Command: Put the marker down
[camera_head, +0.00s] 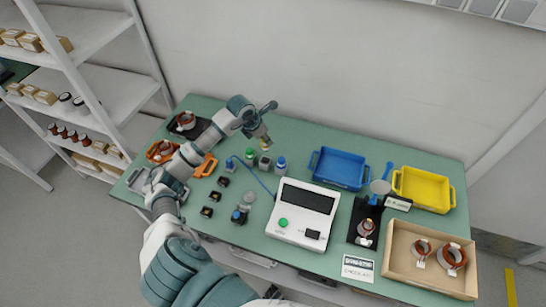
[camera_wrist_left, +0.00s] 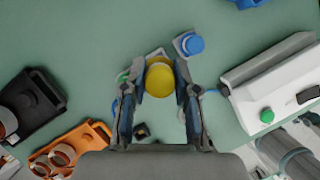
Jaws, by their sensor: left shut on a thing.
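My left gripper (camera_head: 262,138) is above the back middle of the green table, fingers pointing down. It is shut on the marker, whose round yellow end (camera_wrist_left: 160,80) shows between the fingertips in the left wrist view. In the head view only a small yellowish bit of the marker (camera_head: 265,146) shows under the gripper. Its lower part is hidden, and I cannot tell whether it touches anything below. A small grey holder (camera_head: 264,163) and a blue-capped bottle (camera_head: 281,165) stand close by.
A white tester (camera_head: 302,213) with a green button stands right of the gripper. A blue tray (camera_head: 340,168), a yellow tray (camera_head: 424,188) and a wooden box (camera_head: 432,258) are farther right. A green-capped bottle (camera_head: 250,155) stands just left of the holder.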

